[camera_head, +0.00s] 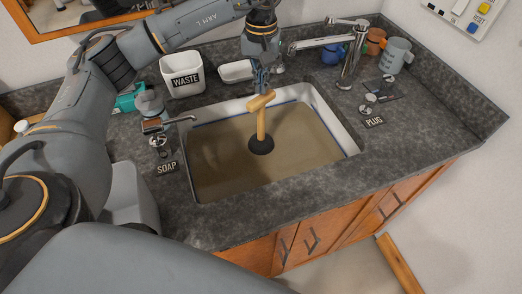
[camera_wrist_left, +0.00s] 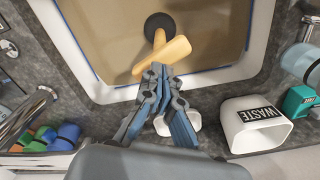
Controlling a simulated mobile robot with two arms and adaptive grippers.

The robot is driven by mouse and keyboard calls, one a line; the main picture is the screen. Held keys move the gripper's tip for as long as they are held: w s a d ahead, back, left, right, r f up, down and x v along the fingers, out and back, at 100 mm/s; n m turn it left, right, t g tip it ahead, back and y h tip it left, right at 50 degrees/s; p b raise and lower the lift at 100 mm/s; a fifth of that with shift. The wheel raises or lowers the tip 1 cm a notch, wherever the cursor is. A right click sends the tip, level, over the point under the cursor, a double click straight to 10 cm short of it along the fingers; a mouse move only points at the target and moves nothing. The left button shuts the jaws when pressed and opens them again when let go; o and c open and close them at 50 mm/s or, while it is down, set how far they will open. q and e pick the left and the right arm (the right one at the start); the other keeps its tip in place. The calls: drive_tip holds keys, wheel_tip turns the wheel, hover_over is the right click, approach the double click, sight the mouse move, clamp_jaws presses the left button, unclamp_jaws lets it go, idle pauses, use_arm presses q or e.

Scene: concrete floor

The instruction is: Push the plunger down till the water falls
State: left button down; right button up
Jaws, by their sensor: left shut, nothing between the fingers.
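The plunger (camera_head: 261,124) stands upright in the sink, with a wooden T-shaped handle and a dark rubber cup at the murky brown water (camera_head: 218,150). The sink (camera_head: 340,131) is a pale basin set in the counter. My left gripper (camera_head: 262,90) is shut and empty, with its fingertips at or just above the handle's crossbar; I cannot tell if they touch. In the left wrist view the plunger handle (camera_wrist_left: 172,54) lies just beyond the shut fingertips, and the dark cup (camera_wrist_left: 158,24) is farther off. My right gripper is not in view.
A white waste bin (camera_head: 181,75) and a white dish (camera_head: 236,71) stand behind the sink. The faucet (camera_head: 352,60) and several cups (camera_head: 396,55) are at the back right. The soap dispenser (camera_head: 155,125) is at the left. The right counter is mostly clear.

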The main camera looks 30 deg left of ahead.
use_arm(q)
drive_tip(key=shift+r, duration=0.15)
wheel_tip(320, 180, up, 6)
drive_tip(key=p, duration=0.3)
drive_tip(key=shift+f, duration=0.2)
idle(0.5)
